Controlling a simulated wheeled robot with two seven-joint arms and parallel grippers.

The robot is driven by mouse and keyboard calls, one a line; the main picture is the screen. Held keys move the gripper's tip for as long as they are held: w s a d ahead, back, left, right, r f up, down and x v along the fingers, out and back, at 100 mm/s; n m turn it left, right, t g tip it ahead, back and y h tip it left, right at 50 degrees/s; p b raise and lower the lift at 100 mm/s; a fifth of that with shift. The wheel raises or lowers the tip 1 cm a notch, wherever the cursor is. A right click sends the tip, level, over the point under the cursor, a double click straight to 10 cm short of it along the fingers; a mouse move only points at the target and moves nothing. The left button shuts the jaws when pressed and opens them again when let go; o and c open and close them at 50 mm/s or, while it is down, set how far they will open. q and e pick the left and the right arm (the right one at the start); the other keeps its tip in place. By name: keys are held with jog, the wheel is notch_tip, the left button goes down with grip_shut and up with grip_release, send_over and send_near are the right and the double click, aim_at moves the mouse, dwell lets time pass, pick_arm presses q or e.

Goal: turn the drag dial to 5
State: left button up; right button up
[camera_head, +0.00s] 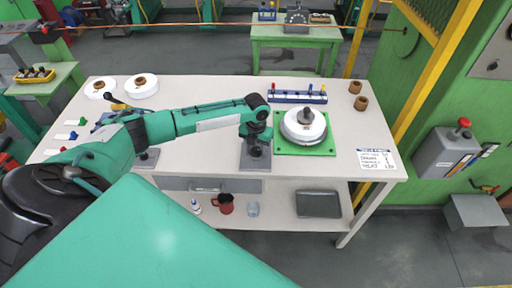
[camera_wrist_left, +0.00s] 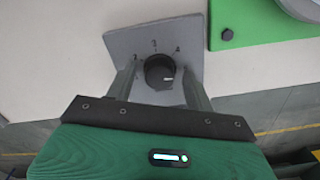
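The drag dial is a black round knob (camera_wrist_left: 159,70) on a grey plate (camera_wrist_left: 120,42), near the front edge of the worktable. The numbers 2, 3 and 4 show on the plate; no 5 is visible, and my right-hand finger covers part of that side. The knob's white mark points right, past the 4. In the head view my left gripper (camera_head: 256,150) is over the plate (camera_head: 256,164) and hides most of the knob. In the left wrist view its fingers (camera_wrist_left: 160,72) stand either side of the knob, seemingly with small gaps. My right gripper is not in view.

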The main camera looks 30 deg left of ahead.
aim_at(256, 150)
pick_arm(q)
jog(key=shift+r, duration=0.1)
jog(key=shift+r, duration=0.35)
notch_tip(256, 150, up, 13)
jog(key=b, duration=0.3)
jog(key=shift+f, duration=0.1)
